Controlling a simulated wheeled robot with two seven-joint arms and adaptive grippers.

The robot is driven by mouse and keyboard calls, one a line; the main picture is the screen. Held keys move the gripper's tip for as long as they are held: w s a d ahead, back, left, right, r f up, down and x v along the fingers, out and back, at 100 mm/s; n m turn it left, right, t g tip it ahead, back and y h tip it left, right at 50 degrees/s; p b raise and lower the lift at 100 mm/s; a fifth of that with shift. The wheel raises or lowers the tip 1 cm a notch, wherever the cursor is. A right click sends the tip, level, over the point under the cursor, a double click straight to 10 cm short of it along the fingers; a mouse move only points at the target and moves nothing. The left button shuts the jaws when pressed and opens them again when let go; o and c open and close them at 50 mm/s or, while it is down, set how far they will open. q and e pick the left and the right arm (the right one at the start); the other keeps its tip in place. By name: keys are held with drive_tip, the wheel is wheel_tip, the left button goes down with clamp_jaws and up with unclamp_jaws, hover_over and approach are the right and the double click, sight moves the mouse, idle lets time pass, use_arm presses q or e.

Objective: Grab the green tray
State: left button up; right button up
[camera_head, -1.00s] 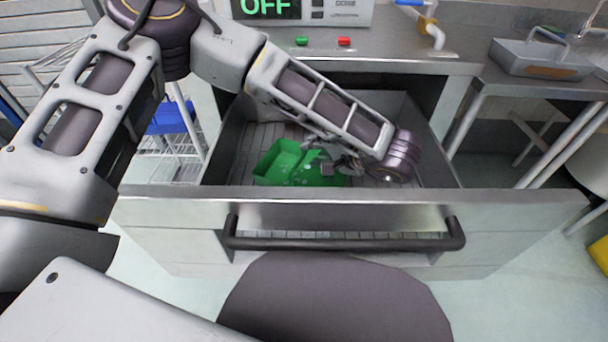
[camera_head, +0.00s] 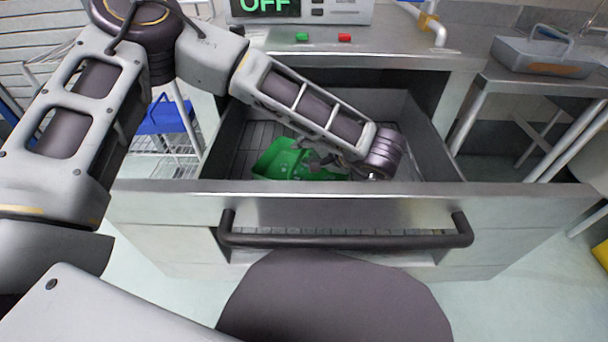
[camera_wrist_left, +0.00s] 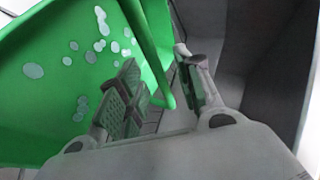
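The green tray (camera_head: 272,163) lies inside the open metal drawer, and my left arm partly covers its right side. In the left wrist view the tray (camera_wrist_left: 50,75) fills the left side, with pale spots on its inner face. My left gripper (camera_head: 322,160) is down in the drawer at the tray's right part. In the wrist view its two fingers (camera_wrist_left: 160,88) stand apart, with a narrow green edge of the tray between them. I see a gap beside the right finger; contact at the left finger is unclear. My right gripper is not in view.
The drawer (camera_head: 160,196) is pulled out, with a dark handle bar (camera_head: 345,240) on its front. Its side walls stand close around the gripper. A counter with a green button (camera_head: 302,37) and a red button (camera_head: 344,38) is above.

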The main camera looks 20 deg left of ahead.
use_arm(q)
drive_tip(key=shift+w+a+f, duration=0.3)
drive_tip(key=shift+a+f, duration=0.1)
drive_tip(key=shift+a, duration=0.1)
clamp_jaws()
idle(0.3)
